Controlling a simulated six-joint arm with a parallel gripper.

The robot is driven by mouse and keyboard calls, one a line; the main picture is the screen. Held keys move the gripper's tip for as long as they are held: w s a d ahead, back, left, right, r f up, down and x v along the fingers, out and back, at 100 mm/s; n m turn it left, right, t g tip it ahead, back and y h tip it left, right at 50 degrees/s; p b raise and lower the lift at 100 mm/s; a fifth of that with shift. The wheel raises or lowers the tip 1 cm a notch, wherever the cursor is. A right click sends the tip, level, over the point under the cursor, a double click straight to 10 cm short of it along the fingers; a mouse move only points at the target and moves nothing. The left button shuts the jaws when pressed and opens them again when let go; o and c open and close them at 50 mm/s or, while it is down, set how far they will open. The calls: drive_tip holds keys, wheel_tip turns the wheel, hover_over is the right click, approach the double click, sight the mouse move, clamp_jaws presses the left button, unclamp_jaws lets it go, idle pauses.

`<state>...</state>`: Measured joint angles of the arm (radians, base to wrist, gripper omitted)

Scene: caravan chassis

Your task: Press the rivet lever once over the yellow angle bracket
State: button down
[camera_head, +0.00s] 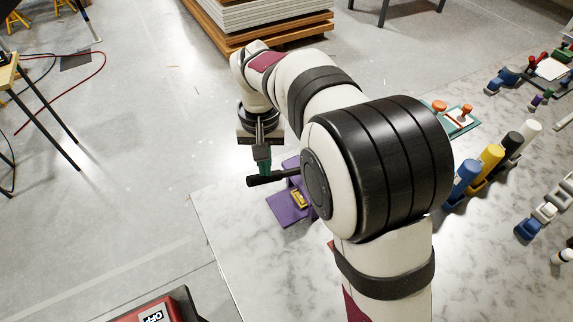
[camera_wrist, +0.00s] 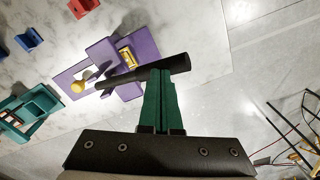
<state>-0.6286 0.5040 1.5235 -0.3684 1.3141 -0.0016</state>
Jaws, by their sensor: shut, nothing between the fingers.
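The purple rivet press (camera_head: 285,211) stands on the marble-look table near its left edge. The yellow angle bracket (camera_head: 299,198) sits on it; in the wrist view the bracket (camera_wrist: 127,57) lies just behind the lever. The black rivet lever (camera_head: 262,180) sticks out to the left of the press; it also crosses the wrist view (camera_wrist: 177,65). My gripper (camera_head: 262,168) is shut and empty, with its green fingertips (camera_wrist: 161,74) at the lever's outer part. I cannot tell whether they touch it. My arm hides part of the press in the head view.
A row of blue, yellow, black and white cylinders (camera_head: 490,157) and a teal fixture (camera_head: 459,120) stand right of my arm. The teal fixture also shows in the wrist view (camera_wrist: 17,125). A red box (camera_head: 160,310) is at the lower left. Open floor lies left of the table.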

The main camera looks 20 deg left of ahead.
drive_tip(key=shift+r, duration=2.55)
drive_tip(key=shift+d+r, duration=0.1)
drive_tip(key=shift+d, duration=0.15)
drive_tip(key=s+d+r+m, duration=0.2)
drive_tip(key=s+d+r, duration=0.15)
drive_tip(key=d, duration=0.55)
drive_tip(key=s+d+f+m+y, duration=0.1)
drive_tip(key=s+d+f+m, duration=0.1)
drive_tip(key=s+d, duration=0.4)
drive_tip(key=s+d+f+m, duration=0.3)
drive_tip(key=s+d, duration=0.3)
drive_tip(key=s, duration=0.7)
drive_tip(key=shift+d+f+m+y, duration=0.35)
drive_tip(key=shift+m+y, duration=0.05)
drive_tip(key=shift+m, duration=0.4)
